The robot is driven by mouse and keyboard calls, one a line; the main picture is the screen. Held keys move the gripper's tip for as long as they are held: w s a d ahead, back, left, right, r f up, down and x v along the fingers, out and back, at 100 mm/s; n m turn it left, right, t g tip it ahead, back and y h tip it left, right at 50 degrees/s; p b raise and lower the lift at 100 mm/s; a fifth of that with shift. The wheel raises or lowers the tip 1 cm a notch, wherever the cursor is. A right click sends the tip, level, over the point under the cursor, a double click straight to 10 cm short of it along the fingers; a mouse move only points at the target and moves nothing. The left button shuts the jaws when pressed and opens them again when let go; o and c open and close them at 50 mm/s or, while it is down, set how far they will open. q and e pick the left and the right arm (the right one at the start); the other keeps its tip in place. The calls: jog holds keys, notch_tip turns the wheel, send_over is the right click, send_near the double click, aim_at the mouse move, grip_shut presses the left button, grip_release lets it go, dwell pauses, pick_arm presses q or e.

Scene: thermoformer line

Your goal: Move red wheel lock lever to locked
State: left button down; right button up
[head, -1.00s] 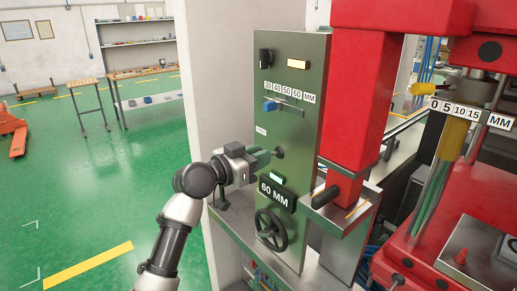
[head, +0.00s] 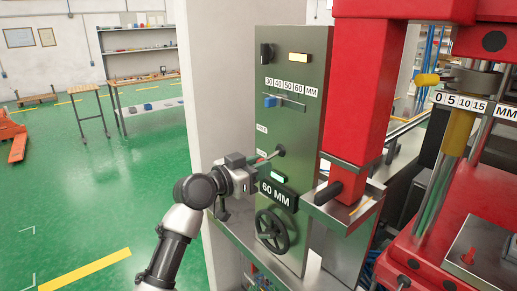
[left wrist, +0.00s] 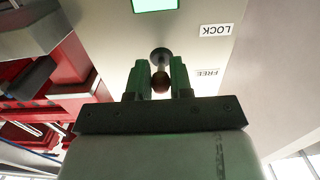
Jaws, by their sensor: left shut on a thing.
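The red wheel lock lever (head: 266,157) is on the green panel (head: 312,130), and its dark round hub (head: 280,150) shows at the right end. My left gripper (head: 251,164) is at the lever's left end, shut on it. In the left wrist view, my left gripper's fingers (left wrist: 160,80) stand on both sides of the lever's dark red knob (left wrist: 160,89). The FREE label (left wrist: 207,73) and LOCK label (left wrist: 215,30) appear upside down to the right of the lever there. My right gripper is not in view.
Below the lever are a lit display, a 60 MM sign (head: 278,194) and a black handwheel (head: 271,230). A blue slider (head: 270,101) and a black knob (head: 266,53) sit higher on the panel. A red machine column (head: 365,90) stands close on the right.

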pick_arm(q)
jog(key=shift+d+f, duration=0.1)
jog(key=shift+f, duration=0.15)
jog(key=shift+w+d+f+b, duration=0.15)
jog(key=shift+d+f+b, duration=0.1)
jog(key=shift+f+b, duration=0.65)
jog(key=c, duration=1.3)
grip_release()
jog(key=shift+r, duration=0.15)
jog(key=shift+c, duration=0.2)
jog(key=o, duration=0.4)
jog(key=shift+w+d, duration=0.2)
jog(key=shift+r, duration=0.1)
jog(key=shift+s+a, duration=0.1)
jog(key=shift+a, duration=0.05)
jog(key=v, duration=0.7)
jog(key=shift+p, duration=0.3)
